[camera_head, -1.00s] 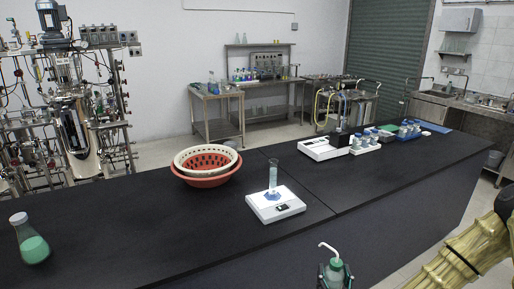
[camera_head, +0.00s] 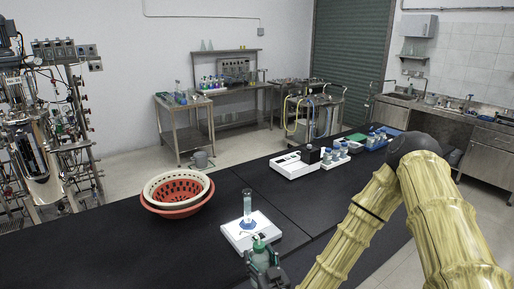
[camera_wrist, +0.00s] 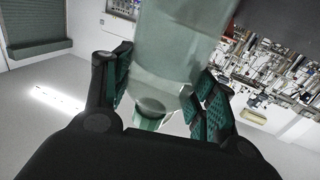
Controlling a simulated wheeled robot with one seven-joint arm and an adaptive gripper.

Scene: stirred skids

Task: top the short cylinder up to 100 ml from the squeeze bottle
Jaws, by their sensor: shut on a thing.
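The short cylinder (camera_head: 247,204) is a clear, narrow upright vessel with a blue foot. It stands on a white balance (camera_head: 262,232) on the black bench. The squeeze bottle (camera_head: 261,252) is pale with a greenish tint and is held in my gripper (camera_head: 265,268), just in front of the balance in the head view. In the wrist view the bottle (camera_wrist: 170,60) fills the middle, with the green-padded fingers pressed on both sides of it. The bottle's spout is hard to make out in the head view. The liquid level in the cylinder is too small to read.
Nested red and cream baskets (camera_head: 177,192) stand left of the balance. A second white instrument (camera_head: 295,165) and racks of blue-capped bottles (camera_head: 335,154) stand farther back on the bench. The black bench top (camera_head: 120,245) is clear at the front left.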

